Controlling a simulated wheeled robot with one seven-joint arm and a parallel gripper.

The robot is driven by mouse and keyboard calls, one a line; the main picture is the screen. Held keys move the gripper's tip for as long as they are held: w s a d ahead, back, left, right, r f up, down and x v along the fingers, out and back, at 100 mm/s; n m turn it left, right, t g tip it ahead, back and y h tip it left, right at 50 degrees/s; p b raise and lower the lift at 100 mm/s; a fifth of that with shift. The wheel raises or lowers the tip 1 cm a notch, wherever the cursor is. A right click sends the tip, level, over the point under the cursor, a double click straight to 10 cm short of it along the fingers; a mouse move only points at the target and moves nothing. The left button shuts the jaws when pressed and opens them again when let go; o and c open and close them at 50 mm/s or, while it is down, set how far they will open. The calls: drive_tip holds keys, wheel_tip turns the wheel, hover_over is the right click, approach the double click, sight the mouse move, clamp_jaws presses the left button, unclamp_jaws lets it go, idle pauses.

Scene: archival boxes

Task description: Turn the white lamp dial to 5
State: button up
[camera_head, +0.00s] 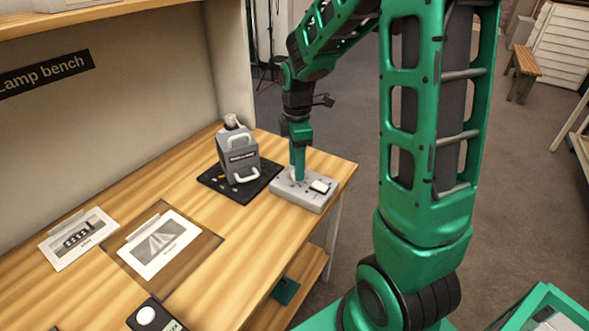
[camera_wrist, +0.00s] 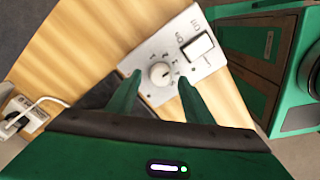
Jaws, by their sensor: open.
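The white lamp dial (camera_wrist: 160,73) is a round knob on a light grey control box (camera_wrist: 206,55) with marks printed around it. In the wrist view my gripper (camera_wrist: 155,82) is open, with one green finger on each side of the dial. I cannot tell whether the fingers touch it. The dial's pointer and the numbers are too small to read surely. In the head view the control box (camera_head: 291,198) lies at the bench's right end, and my gripper (camera_head: 298,177) points down over it, mostly hiding the dial.
A white rocker switch (camera_wrist: 198,47) sits on the box beside the dial. A grey lamp unit (camera_head: 238,155) stands on a black mat (camera_head: 212,180) to the left. Cards (camera_head: 158,245) lie farther left on the wooden bench (camera_head: 215,273).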

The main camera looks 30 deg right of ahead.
drive_tip(key=shift+f, duration=1.05)
drive_tip(key=c, duration=1)
drive_tip(key=shift+c, duration=0.2)
